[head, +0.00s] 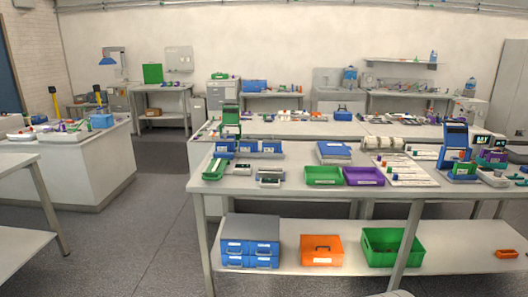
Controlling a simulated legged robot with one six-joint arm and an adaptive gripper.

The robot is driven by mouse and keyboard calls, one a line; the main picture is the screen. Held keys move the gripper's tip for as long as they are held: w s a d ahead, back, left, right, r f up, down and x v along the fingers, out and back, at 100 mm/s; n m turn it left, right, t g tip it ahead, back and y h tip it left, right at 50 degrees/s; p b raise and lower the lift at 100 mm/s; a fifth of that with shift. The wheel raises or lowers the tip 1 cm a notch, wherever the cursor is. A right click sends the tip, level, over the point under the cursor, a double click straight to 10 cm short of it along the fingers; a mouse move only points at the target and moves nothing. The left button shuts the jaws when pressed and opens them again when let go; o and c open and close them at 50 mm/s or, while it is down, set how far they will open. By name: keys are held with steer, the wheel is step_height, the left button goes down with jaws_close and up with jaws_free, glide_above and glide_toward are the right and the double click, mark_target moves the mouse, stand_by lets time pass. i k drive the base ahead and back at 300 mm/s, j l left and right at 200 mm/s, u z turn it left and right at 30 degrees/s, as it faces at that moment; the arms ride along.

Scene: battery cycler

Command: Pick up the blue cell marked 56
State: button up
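I cannot make out a blue cell marked 56; any markings at this distance are too small to read. The near workbench (300,192) stands ahead and to the right. Small coloured pieces lie on a white sheet (402,170) at its right, too small to identify. Blue bins (247,147) stand at its back left, and their contents cannot be made out. My gripper is not in view.
A green tray (323,176) and a purple tray (364,176) sit at the bench's front edge. A blue upright device (453,142) stands at right. The lower shelf holds blue drawers (250,248), an orange case (321,251) and a green crate (378,258). The floor (150,230) at left is clear.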

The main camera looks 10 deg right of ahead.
mark_target(221, 146)
steer(key=i+j+u, duration=0.45)
steer(key=i, duration=0.2)
steer(key=i+j+u, duration=0.25)
steer(key=i+u, duration=0.2)
steer(key=i, duration=0.25)
steer(key=i+u, duration=0.45)
steer(key=i, duration=0.25)
steer(key=i+j, duration=0.1)
steer(key=i, duration=0.75)
steer(key=i+j, duration=0.1)
steer(key=i, duration=0.75)
steer(key=i+l+z, duration=0.2)
steer(key=i+z, duration=1)
steer(key=i+j+z, duration=0.15)
steer(key=z, duration=0.3)
steer(key=i+l+z, duration=0.1)
steer(key=i+z, duration=0.45)
steer(key=z, duration=0.25)
steer(key=i+z, duration=0.4)
steer(key=i+j+z, duration=0.15)
steer(key=z, duration=0.25)
steer(key=i+j+z, duration=0.1)
steer(key=i+z, duration=0.35)
